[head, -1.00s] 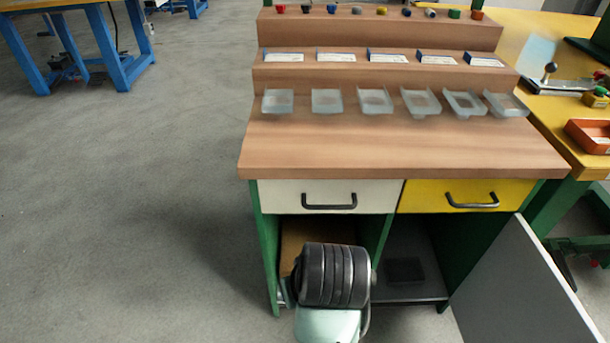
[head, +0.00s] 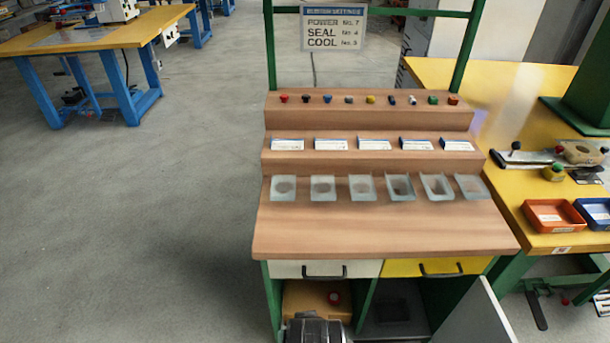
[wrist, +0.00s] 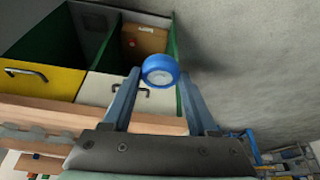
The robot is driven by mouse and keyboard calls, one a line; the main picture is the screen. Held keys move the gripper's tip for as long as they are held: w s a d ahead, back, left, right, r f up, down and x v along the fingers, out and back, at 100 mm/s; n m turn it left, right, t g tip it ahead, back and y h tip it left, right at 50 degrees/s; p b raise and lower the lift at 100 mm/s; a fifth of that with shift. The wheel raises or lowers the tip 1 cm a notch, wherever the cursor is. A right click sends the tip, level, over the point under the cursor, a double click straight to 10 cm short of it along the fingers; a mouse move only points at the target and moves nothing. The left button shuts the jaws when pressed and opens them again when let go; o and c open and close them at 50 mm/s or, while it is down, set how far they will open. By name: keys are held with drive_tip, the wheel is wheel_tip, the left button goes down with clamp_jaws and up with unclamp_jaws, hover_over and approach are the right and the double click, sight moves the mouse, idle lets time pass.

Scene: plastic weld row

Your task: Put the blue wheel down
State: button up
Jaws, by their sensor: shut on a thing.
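The blue wheel (wrist: 160,71) is a small blue ring with a pale hub. In the wrist view it sits between the tips of my gripper (wrist: 160,82), which is shut on it and holds it clear of any surface. The wheel does not show in the head view. There, only a dark part of my arm shows at the bottom edge, in front of the cabinet, and the gripper itself is out of sight.
A wooden stepped bench (head: 385,232) holds several clear trays, white cards and small coloured parts. Below are a white drawer (head: 322,269), a yellow drawer (head: 437,267) and open compartments, one with a cardboard box (head: 305,303). An orange tray (head: 553,215) and a blue tray (head: 597,211) stand right.

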drive_tip(key=s+r+m+p, duration=0.1)
drive_tip(key=s+r+p, duration=0.2)
drive_tip(key=r+p, duration=0.8)
drive_tip(key=p, duration=0.4)
drive_tip(key=shift+r, duration=0.35)
drive_tip(key=shift+d, duration=0.1)
